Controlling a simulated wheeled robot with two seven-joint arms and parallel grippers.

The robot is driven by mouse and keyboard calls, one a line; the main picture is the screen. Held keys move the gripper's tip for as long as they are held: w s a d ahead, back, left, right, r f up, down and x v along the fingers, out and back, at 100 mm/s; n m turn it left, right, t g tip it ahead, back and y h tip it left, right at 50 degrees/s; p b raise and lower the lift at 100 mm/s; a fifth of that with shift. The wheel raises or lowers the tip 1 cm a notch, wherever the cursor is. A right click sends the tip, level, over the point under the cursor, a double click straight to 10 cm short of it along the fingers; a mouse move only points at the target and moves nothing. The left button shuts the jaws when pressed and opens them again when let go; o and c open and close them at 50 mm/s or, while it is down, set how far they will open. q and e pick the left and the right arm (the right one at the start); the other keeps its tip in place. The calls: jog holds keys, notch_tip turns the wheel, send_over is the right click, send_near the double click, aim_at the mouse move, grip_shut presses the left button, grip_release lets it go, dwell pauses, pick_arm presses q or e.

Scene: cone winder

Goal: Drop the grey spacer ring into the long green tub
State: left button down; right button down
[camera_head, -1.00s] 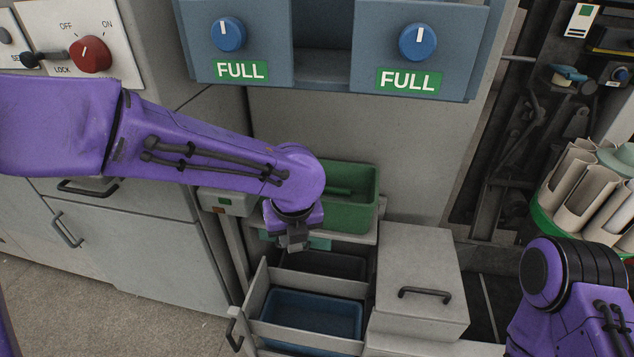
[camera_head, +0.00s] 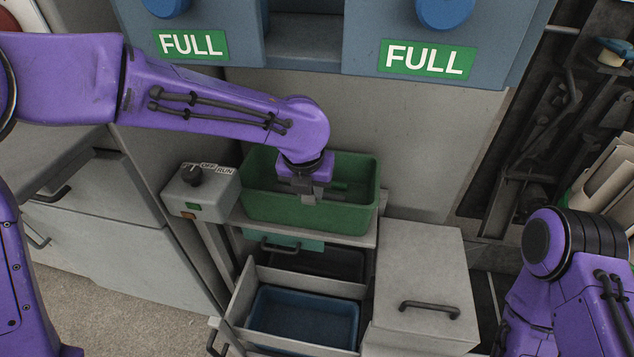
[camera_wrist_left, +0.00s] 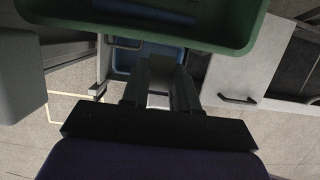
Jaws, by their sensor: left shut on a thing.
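The long green tub (camera_head: 300,214) stands on a grey shelf in the middle of the head view. Its near wall and rim also show at the top of the left wrist view (camera_wrist_left: 235,40). My right gripper is out of view; only my right arm shows.
A grey switch box (camera_head: 200,190) stands left of the tub. Below is an open drawer with a blue bin (camera_head: 303,318). A grey lidded box (camera_head: 418,270) with a black handle stands to the right. Blue panels with FULL signs (camera_head: 427,58) hang above.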

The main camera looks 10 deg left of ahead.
pick_arm(q)
jog(key=w, duration=0.1)
jog(key=w+f, duration=0.1)
jog(key=w, duration=0.1)
jog(key=w+f, duration=0.1)
jog(key=shift+w+a+f+b, duration=0.15)
jog(key=shift+w+f+b, duration=0.05)
jog(key=shift+b, duration=0.1)
jog(key=w+f+b, duration=0.1)
jog(key=w+f, duration=0.3)
jog(key=shift+w+f, duration=0.15)
jog(key=shift+f, duration=0.25)
jog(key=shift+w+f+b, duration=0.4)
jog(key=shift+w+f, duration=0.05)
jog(key=shift+f, duration=0.05)
jog(key=x, duration=0.1)
jog(key=b+x, duration=0.1)
jog(key=x, duration=0.1)
jog(key=shift+s+f, duration=0.25)
jog(key=shift+r, duration=0.1)
jog(key=shift+s, duration=0.1)
